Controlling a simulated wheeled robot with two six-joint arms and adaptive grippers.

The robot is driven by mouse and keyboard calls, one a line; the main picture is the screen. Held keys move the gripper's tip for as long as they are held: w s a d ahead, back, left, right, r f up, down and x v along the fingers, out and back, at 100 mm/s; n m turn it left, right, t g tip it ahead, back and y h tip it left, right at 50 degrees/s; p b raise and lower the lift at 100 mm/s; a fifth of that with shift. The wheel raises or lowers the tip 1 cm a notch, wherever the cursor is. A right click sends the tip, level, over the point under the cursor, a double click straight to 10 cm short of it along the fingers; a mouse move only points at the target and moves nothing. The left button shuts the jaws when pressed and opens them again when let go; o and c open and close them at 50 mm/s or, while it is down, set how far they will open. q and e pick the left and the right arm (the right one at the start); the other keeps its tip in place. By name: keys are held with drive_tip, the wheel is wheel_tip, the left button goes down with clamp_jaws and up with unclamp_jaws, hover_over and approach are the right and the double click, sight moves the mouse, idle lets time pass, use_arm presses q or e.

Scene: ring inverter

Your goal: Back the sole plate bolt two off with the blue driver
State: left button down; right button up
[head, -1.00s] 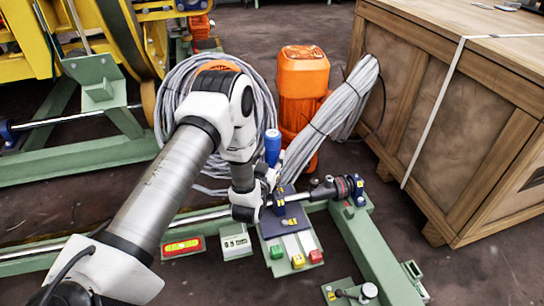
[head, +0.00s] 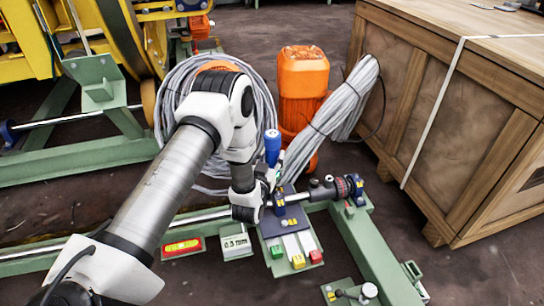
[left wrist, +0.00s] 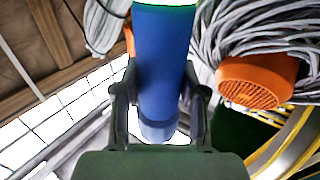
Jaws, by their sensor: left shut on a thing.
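My left gripper (head: 270,180) is shut on the blue driver (head: 272,146), which stands roughly upright above the green frame. In the left wrist view the blue driver (left wrist: 160,65) lies between the two fingers of the left gripper (left wrist: 160,100). The driver's lower end is hidden behind the gripper in the head view. Below and right of it is a blue block (head: 290,199) with small yellow marks, on the dark base plate (head: 268,226). I cannot tell which bolt is number two, or whether the driver touches one. My right gripper is not in view.
A shaft with a dark coupling (head: 346,187) runs right of the blue block. Green, yellow and red-ended strips (head: 298,261) lie in front. An orange motor (head: 303,75), grey cable coils (head: 175,100) and a wooden crate (head: 455,125) stand behind and right.

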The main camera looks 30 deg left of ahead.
sight(270, 149)
use_arm(q)
drive_tip(key=shift+f, duration=0.15)
drive_tip(key=shift+r+p, duration=2.4)
drive_tip(key=shift+r, duration=0.25)
drive_tip(key=shift+f, duration=0.1)
